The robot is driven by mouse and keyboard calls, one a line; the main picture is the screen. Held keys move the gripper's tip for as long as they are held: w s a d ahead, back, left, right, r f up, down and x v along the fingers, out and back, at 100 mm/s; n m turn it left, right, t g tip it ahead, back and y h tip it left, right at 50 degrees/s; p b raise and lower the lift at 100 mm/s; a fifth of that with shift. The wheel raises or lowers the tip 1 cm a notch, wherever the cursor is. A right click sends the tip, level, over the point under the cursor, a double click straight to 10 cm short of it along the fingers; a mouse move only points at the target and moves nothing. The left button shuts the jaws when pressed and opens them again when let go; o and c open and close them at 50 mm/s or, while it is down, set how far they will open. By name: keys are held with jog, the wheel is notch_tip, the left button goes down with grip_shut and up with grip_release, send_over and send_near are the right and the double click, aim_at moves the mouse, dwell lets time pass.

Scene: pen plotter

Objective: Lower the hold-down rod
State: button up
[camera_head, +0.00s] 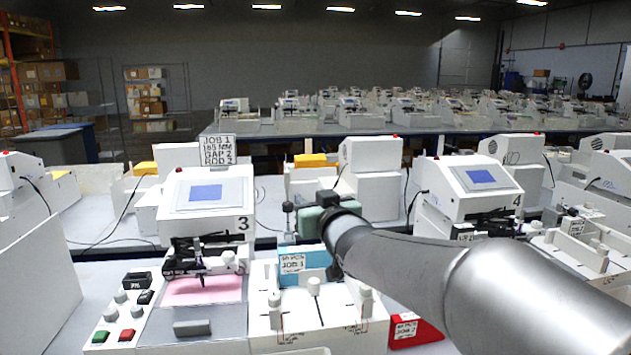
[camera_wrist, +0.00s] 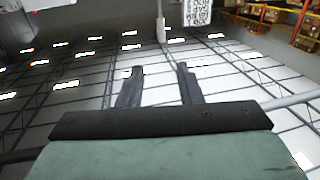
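A thin upright post with a dark round top (camera_head: 288,207) stands just left of my gripper in the head view; it looks like the hold-down rod, but I cannot be sure. A pale post (camera_wrist: 160,28), perhaps the same one, hangs upside down in the wrist view, beyond and between the fingertips. My gripper (camera_wrist: 158,68) is open, its two dark fingers apart with nothing between them. In the head view its green body (camera_head: 324,214) is above the fixture, and its fingers are mostly hidden. Plotter 3 (camera_head: 207,205) stands to the left, its pen carriage over a pink sheet (camera_head: 203,291).
A job sign (camera_head: 217,151) stands behind plotter 3. A button panel (camera_head: 120,308) is at front left. A white fixture (camera_head: 318,312) with several knobs, a blue bin (camera_head: 305,259) and a red tray (camera_head: 418,332) lie below my arm. Plotter 4 (camera_head: 478,188) stands to the right.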

aim_at(288, 178)
jog(key=p+x, duration=0.5)
jog(key=x, duration=1.2)
jog(key=shift+s+a, duration=0.1)
grip_shut()
